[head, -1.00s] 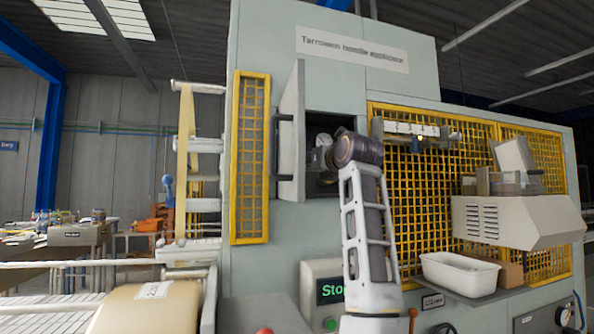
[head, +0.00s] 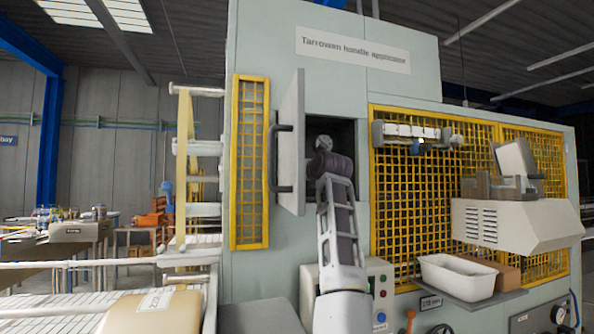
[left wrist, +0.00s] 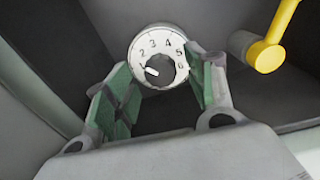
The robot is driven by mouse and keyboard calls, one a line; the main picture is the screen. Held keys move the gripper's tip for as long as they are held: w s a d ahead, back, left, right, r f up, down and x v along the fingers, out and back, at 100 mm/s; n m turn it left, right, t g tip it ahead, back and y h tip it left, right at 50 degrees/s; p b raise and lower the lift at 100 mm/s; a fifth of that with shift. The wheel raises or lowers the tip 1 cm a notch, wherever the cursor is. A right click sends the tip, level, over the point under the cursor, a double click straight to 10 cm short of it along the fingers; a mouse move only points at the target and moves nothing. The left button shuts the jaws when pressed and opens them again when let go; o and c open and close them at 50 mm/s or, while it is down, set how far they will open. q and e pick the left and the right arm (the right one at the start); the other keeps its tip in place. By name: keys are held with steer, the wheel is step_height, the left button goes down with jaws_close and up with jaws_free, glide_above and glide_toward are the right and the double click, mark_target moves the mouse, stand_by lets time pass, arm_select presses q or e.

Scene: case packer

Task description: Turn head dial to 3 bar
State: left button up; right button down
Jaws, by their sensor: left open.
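The head dial (left wrist: 158,36) shows in the left wrist view as a white round face with numerals from 2 to 6 and a dark centre knob. The knob's white pointer points left, just below the 2. My left gripper (left wrist: 162,82) is open, its green-padded fingers on either side of the dial's lower part. I cannot tell whether they touch it. My right gripper is not in view.
The cabinet door (head: 291,150) stands open left of my arm. A yellow lever (left wrist: 267,55) is right of the dial in the wrist view. Yellow mesh guards (head: 250,160) flank the compartment. A white bin (head: 458,284) sits on a shelf at lower right.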

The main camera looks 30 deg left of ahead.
arm_select(q)
steer(key=shift+p+x, duration=0.35)
steer(key=shift+x, duration=0.8)
steer(key=shift+c, duration=0.3)
steer(key=c, duration=1)
